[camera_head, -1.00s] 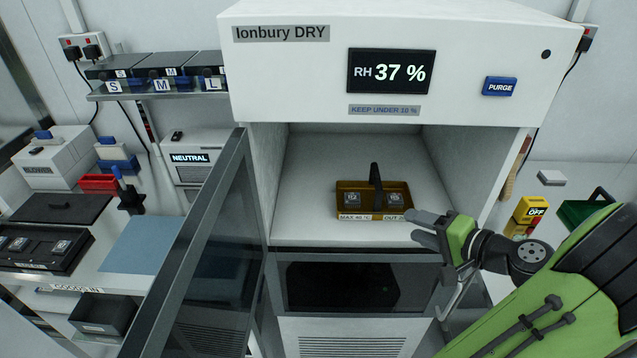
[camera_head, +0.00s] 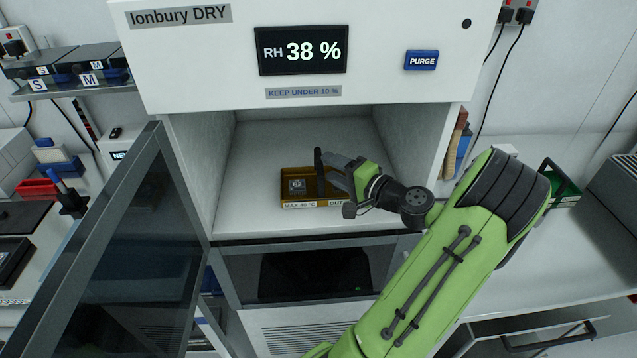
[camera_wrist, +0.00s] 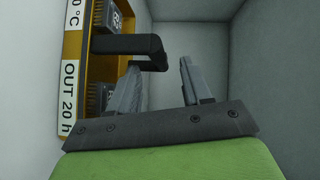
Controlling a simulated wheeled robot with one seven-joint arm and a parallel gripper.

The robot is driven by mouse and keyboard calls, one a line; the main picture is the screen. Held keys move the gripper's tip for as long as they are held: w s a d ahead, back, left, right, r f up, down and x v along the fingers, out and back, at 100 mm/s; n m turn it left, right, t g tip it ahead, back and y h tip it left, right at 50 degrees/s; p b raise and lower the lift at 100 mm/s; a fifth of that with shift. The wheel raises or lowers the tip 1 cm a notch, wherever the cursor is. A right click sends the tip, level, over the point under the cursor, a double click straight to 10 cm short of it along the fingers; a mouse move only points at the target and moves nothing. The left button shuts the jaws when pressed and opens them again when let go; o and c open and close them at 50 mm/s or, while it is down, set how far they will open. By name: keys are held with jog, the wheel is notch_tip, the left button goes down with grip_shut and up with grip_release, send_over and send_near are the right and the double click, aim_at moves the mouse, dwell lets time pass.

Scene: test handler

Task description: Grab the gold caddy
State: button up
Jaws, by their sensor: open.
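The gold caddy (camera_head: 290,197) stands on the floor of the open dry cabinet, with a dark upright handle (camera_head: 318,165) and grey-black chips inside. My gripper (camera_head: 336,171) is inside the cabinet, at the handle's right side and over the caddy's right part, which it hides. In the wrist view the gripper (camera_wrist: 158,75) is open, its two fingers apart. The caddy (camera_wrist: 71,45) fills the left side there, with an "OUT 20 h" label. Its dark handle (camera_wrist: 130,44) reaches across to the gap at the fingertips, close to the left finger. I cannot tell whether they touch.
The cabinet's glass door (camera_head: 120,230) stands open at the left. The cabinet's right wall (camera_head: 425,140) is close to my arm. The cabinet floor (camera_head: 245,205) left of the caddy is clear. A green bin (camera_head: 566,200) sits on the right counter.

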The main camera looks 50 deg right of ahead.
aim_at(319, 163)
jog(key=w, duration=0.5)
jog(key=shift+d+f, duration=0.25)
jog(key=shift+f, duration=0.15)
jog(key=shift+c, duration=1)
grip_shut()
